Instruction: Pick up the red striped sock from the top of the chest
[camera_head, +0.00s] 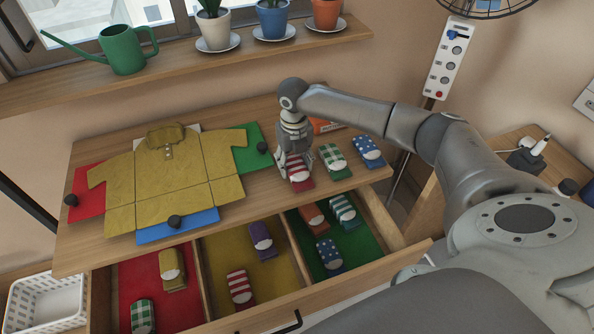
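The red striped sock (300,184) lies on the wooden top of the chest (330,192), near its front right edge. My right gripper (296,168) points down right over it, with its fingers around the sock's far part. The sock appears to rest on the wood. I cannot tell whether the fingers press on it or stand apart from it. My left gripper is not in view.
A green checked sock (333,161) and a blue starred sock (368,152) lie to the right. A yellow shirt (165,175) on coloured boards lies left. The open drawer (330,294) below holds several socks, including another red striped one (240,289).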

